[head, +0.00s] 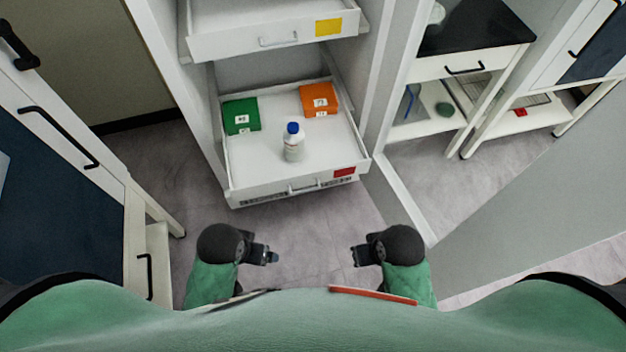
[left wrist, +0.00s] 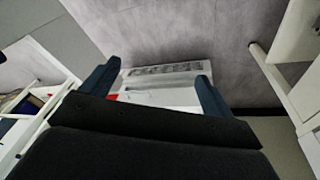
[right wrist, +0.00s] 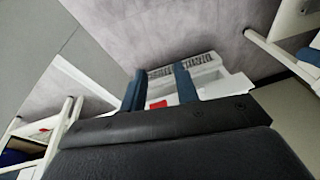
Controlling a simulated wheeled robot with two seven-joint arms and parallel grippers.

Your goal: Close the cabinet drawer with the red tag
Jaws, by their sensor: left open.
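The lower cabinet drawer with the red tag (head: 344,172) is pulled out. Its white front (head: 290,187) has a handle in the middle. Inside are a white bottle with a blue cap (head: 293,143), a green packet (head: 241,116) and an orange packet (head: 318,99). My left gripper (head: 272,256) is open and empty, in front of and below the drawer; its fingers spread wide in the left wrist view (left wrist: 155,85). My right gripper (head: 357,256) is empty, apart from the drawer, with a narrower gap between its fingers in the right wrist view (right wrist: 158,88).
An upper drawer with a yellow tag (head: 328,27) is also out, above the red-tagged one. An open cabinet door (head: 398,200) stands at the right. A blue-fronted cabinet (head: 60,190) is at the left. The floor (head: 300,225) before the drawer is clear.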

